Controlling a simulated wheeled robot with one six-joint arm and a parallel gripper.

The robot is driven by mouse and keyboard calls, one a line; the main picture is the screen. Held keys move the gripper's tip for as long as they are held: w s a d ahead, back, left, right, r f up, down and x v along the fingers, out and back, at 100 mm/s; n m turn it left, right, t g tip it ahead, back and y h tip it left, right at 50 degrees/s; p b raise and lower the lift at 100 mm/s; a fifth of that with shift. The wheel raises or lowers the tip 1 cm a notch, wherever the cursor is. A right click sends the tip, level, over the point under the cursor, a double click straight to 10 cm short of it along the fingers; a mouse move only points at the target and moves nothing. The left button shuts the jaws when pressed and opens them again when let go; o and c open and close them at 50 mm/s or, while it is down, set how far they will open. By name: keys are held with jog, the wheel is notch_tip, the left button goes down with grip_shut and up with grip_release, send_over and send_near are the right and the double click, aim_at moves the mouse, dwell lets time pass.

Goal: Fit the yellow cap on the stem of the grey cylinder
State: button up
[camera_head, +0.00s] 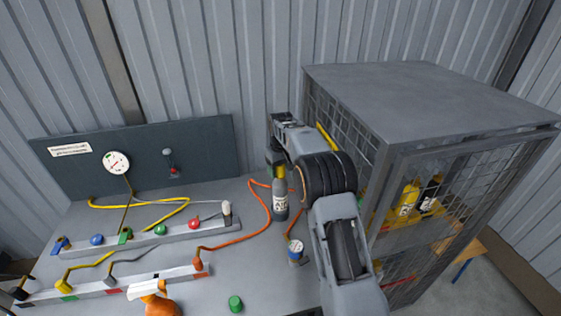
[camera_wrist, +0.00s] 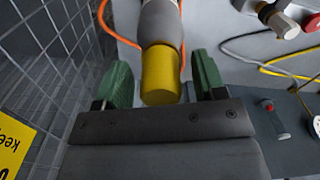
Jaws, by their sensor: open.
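The grey cylinder (camera_head: 280,200) stands upright on the bench, with a white label on its front. The yellow cap (camera_wrist: 161,75) sits at the cylinder's stem end, in line with the grey body (camera_wrist: 160,22) in the wrist view; the stem itself is hidden. A bit of yellow also shows above the cylinder in the head view. My gripper (camera_head: 276,160) is at the cylinder's top. Its two green fingers are apart on either side of the cap in the wrist view, with a visible gap on each side.
A mesh cage (camera_head: 420,95) with bottles stands close on the right. An orange hose (camera_head: 262,215) curves beside the cylinder. A rail with coloured knobs (camera_head: 160,229), a gauge panel (camera_head: 210,150), an orange spray bottle (camera_head: 158,304) and a green cap (camera_head: 235,303) are on the left side.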

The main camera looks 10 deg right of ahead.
jog(key=shift+m, duration=0.4)
jog(key=r, duration=0.7)
jog(key=w+r, duration=0.1)
jog(key=r, duration=0.2)
jog(key=shift+r+p, duration=0.15)
jog(key=shift+p, duration=0.15)
jog(key=shift+s+f+m, duration=0.5)
jog(key=shift+s+f, duration=0.7)
jog(key=shift+f, duration=0.05)
jog(key=s+r+m+t, duration=0.1)
jog(key=s+t, duration=0.3)
jog(key=s, duration=2.8)
jog(key=shift+s+r+m+t, duration=0.2)
jog(key=shift+r+m+t, duration=0.2)
jog(key=shift+r, duration=0.5)
